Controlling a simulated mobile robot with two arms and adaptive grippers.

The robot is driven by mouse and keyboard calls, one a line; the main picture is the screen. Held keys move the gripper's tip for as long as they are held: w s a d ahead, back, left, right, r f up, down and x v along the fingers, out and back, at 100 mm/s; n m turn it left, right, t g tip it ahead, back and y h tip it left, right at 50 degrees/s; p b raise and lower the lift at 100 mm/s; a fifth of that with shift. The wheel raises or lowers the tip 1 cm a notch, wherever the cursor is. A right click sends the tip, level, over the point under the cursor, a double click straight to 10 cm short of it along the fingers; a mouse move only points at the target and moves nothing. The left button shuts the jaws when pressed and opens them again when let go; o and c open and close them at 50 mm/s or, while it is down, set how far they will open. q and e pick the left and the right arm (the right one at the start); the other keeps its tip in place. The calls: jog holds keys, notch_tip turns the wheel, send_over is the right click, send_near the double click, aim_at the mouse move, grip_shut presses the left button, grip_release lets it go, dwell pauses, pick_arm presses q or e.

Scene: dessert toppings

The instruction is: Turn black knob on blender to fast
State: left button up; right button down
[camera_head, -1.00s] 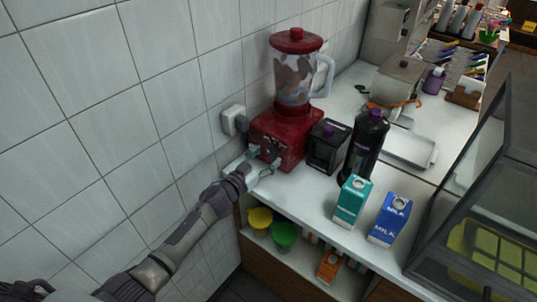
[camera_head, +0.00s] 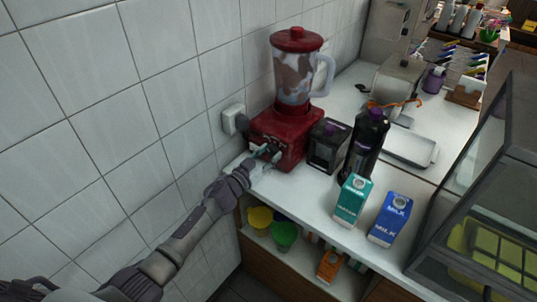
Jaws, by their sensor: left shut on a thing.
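A red blender (camera_head: 287,138) stands on the white counter against the tiled wall. Its clear jar (camera_head: 294,74) has a red lid and holds brown and whitish contents. My left gripper (camera_head: 266,155) is at the front of the blender's base, shut on the black knob there. The knob is mostly hidden by the fingers, and its setting cannot be read. My right gripper is not in view.
A wall socket (camera_head: 234,119) is left of the blender. A black box (camera_head: 326,146), a dark bottle (camera_head: 364,146), a teal carton (camera_head: 353,201) and a blue milk carton (camera_head: 391,219) crowd its right. Yellow and green cups (camera_head: 284,234) sit on the shelf below.

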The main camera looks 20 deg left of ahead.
pick_arm(q)
jog(key=shift+m, duration=0.3)
jog(key=m+b, duration=0.1)
jog(key=m, duration=0.2)
jog(key=shift+f+m, duration=0.1)
jog(key=shift+m, duration=0.2)
jog(key=m+b, duration=0.1)
jog(key=m, duration=0.2)
jog(key=shift+m, duration=0.3)
jog(key=m+b, duration=0.1)
jog(key=m, duration=0.3)
jog(key=shift+m+b, duration=0.7)
jog(key=shift+m, duration=1.3)
jog(key=o, duration=1.1)
jog(key=shift+o, duration=0.2)
